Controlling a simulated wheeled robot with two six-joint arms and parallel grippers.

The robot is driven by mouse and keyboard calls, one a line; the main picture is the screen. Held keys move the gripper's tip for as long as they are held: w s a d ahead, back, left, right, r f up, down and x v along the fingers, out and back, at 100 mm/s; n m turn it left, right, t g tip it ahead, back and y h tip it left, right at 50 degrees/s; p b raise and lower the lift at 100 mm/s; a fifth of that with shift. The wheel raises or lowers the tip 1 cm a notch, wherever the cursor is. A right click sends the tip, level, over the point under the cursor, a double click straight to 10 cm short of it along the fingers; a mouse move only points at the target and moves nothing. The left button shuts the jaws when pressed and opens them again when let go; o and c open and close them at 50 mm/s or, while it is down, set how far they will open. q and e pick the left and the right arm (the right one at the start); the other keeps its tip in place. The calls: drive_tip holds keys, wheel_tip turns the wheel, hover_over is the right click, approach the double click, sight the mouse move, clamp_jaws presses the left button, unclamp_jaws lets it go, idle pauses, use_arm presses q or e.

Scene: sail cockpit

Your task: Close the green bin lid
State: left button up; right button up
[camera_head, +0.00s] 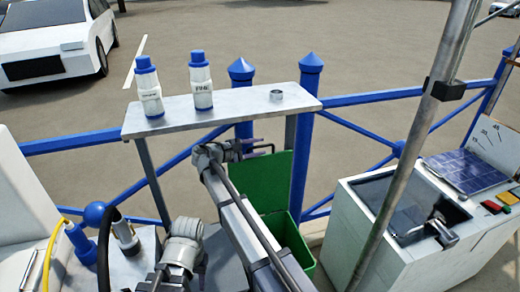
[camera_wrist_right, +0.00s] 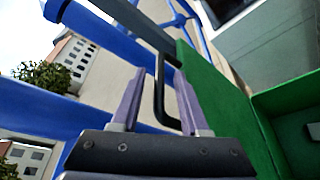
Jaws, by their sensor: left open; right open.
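The green lid (camera_head: 262,185) stands raised, roughly upright, at the back of the green bin (camera_head: 306,262), whose open top faces up. My right arm crosses in front of the lid and hides part of it and of the bin. My right gripper (camera_head: 256,150) is open at the lid's upper edge. In the right wrist view, a black bar handle (camera_wrist_right: 159,95) shows between the two open fingers of the right gripper (camera_wrist_right: 155,100), beside the lid (camera_wrist_right: 215,105); contact cannot be told. My left gripper (camera_head: 202,266) is low at the left, partly hidden.
A grey shelf (camera_head: 225,108) with two white-and-blue bottles (camera_head: 149,87) (camera_head: 201,80) and a metal ring (camera_head: 276,95) stands above and left of the lid. Blue railing posts (camera_head: 306,140) are close behind. A slanted metal pole (camera_head: 415,145) and white console (camera_head: 375,235) stand right.

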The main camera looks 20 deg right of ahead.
drive_tip(key=shift+w+d+f, duration=0.1)
drive_tip(key=shift+w+d, duration=0.05)
drive_tip(key=shift+d, duration=0.35)
clamp_jaws()
idle(1.2)
